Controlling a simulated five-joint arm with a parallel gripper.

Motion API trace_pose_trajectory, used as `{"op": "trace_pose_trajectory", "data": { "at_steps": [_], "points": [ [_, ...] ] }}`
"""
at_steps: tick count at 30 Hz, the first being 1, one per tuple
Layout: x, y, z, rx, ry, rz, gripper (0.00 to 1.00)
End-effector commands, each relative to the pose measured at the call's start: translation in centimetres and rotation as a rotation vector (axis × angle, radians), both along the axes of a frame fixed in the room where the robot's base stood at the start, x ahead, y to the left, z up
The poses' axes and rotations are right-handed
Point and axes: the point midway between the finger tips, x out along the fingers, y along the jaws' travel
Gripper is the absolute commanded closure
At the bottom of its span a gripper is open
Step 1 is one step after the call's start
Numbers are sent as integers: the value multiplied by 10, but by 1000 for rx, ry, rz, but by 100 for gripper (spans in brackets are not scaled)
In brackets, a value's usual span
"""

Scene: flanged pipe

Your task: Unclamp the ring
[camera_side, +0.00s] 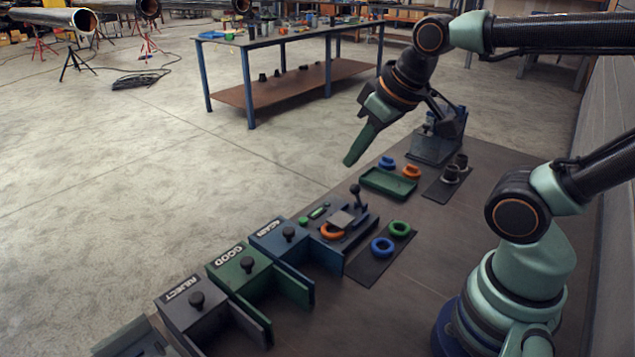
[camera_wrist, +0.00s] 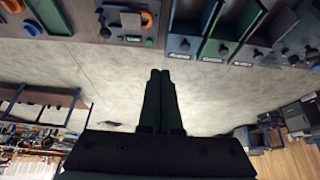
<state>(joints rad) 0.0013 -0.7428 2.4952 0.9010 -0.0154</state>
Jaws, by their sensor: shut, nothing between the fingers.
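An orange ring (camera_side: 332,231) sits in the clamp fixture (camera_side: 361,233) on the bench, partly under a grey clamp plate (camera_side: 341,219). The clamp's lever with a black knob (camera_side: 355,190) stands up behind the plate. In the wrist view the ring (camera_wrist: 147,19) and the fixture (camera_wrist: 122,37) show at the top, upside down. My gripper (camera_side: 350,161) is in the air behind and above the fixture, apart from it, with its green fingers pointing down and left. The fingers also show together and empty in the wrist view (camera_wrist: 160,74).
Bins marked AGAIN (camera_side: 285,243), GOOD (camera_side: 240,275) and REJECT (camera_side: 195,310) stand left of the fixture. A green ring (camera_side: 399,229) and a blue ring (camera_side: 382,247) lie on a dark mat to its right. A green tray (camera_side: 388,187) lies behind, with more rings by it.

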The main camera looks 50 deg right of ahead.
Motion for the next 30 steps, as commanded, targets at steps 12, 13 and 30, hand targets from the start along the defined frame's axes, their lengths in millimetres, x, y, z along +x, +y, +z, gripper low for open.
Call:
{"op": "trace_pose_trajectory", "data": {
  "at_steps": [12,13,30],
  "points": [
    [32,-23,-12,-216,172,451,100],
    [35,-25,-14,-232,187,498,100],
    [79,-67,-65,-370,371,1283,100]
  ]
}}
